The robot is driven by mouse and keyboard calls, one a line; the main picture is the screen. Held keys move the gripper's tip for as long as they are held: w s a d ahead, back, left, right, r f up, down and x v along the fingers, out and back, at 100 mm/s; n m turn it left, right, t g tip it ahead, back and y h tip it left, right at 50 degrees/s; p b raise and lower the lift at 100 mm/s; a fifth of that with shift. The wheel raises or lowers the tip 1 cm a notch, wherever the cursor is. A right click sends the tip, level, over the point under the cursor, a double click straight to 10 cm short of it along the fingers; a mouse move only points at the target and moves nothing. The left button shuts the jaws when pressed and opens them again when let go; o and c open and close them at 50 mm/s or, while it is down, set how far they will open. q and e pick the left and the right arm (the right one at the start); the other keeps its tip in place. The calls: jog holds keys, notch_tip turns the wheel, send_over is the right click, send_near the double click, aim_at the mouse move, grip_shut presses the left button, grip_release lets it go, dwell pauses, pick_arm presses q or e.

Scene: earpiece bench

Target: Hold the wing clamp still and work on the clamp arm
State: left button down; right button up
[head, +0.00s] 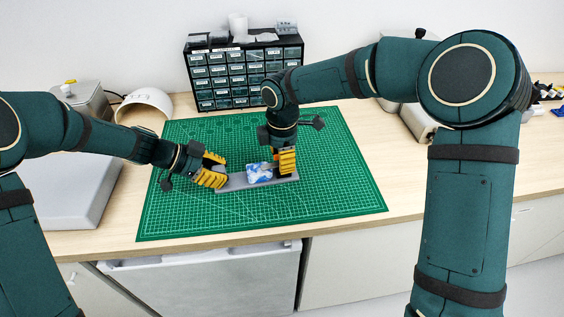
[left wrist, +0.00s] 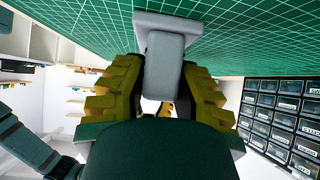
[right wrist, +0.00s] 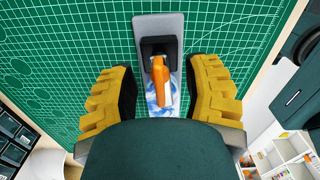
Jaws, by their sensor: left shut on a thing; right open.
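The wing clamp is a long grey base (head: 236,184) on the green mat, with a black block (right wrist: 150,45) near one end and an orange clamp arm (right wrist: 160,72). A blue-and-white marbled piece (head: 259,173) sits on it and shows partly under the arm in the right wrist view (right wrist: 152,98). My left gripper (head: 216,177) is shut on a grey upright block (left wrist: 163,62) at the base's left end. My right gripper (head: 287,163) is open, pointing down over the right end. Its fingers stand apart on both sides of the clamp arm, which is mostly hidden in the head view.
The green cutting mat (head: 330,190) is otherwise clear around the clamp. A black drawer cabinet (head: 225,75) stands behind it. A white curved object (head: 150,102) and a grey box (head: 75,190) are at the left.

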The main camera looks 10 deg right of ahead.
jog(key=shift+f, duration=0.95)
grip_shut()
